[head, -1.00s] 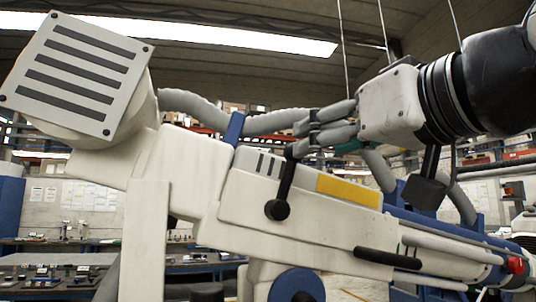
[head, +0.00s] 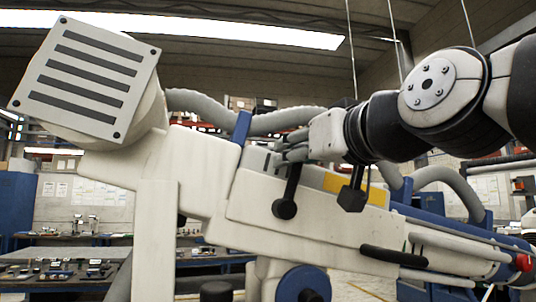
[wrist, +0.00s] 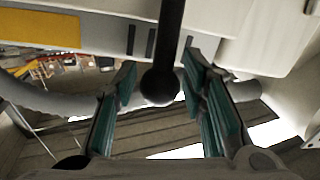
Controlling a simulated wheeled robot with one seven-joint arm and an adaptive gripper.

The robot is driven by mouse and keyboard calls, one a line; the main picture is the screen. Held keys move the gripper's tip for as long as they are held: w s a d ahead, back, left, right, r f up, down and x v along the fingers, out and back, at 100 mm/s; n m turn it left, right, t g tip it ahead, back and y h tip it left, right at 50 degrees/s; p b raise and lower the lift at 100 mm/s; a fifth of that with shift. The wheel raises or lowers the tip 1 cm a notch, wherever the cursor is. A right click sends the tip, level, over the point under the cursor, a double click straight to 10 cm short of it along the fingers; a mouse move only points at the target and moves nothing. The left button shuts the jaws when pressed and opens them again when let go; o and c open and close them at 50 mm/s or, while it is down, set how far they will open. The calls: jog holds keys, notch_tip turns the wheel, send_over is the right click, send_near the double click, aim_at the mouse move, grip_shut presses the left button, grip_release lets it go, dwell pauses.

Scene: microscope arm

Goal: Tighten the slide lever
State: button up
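The slide lever (head: 292,182) is a black rod with a round black knob at its lower end, on the side of the white microscope arm (head: 320,225). It stands nearly upright, left of a yellow panel. In the wrist view the lever (wrist: 171,40) comes down from the top edge, and its rounded black end lies between my fingers. My gripper (head: 284,152) is at the lever's upper end in the head view. In the wrist view my gripper (wrist: 158,105) is open, its green pads apart on either side of the lever's end. I see a gap on both sides.
A black bar handle (head: 385,256) and a blue round knob (head: 303,284) are lower on the microscope arm. A blue upright tab (head: 241,127) and a grey corrugated hose (head: 200,106) lie close behind my gripper. The striped head box (head: 84,79) is at the upper left.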

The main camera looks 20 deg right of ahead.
aim_at(243, 172)
grip_shut()
jog(key=shift+a, duration=0.15)
jog(key=shift+a+f+n+g+h+b, duration=0.15)
jog(key=shift+a+f+n+b, duration=0.4)
jog(key=shift+a+n, duration=1)
jog(key=shift+a+f+n+g+h+b, duration=0.1)
jog(key=shift+a+f+n+g+b, duration=0.15)
jog(key=shift+a+n+b, duration=1.25)
jog(key=shift+a+f+n+g+h+p, duration=0.15)
jog(key=shift+a+f+n, duration=0.5)
jog(key=shift+n, duration=1.7)
jog(key=shift+a+r, duration=0.2)
jog(key=shift+a, duration=0.05)
jog(key=o, duration=0.5)
grip_release()
jog(key=shift+r, duration=0.1)
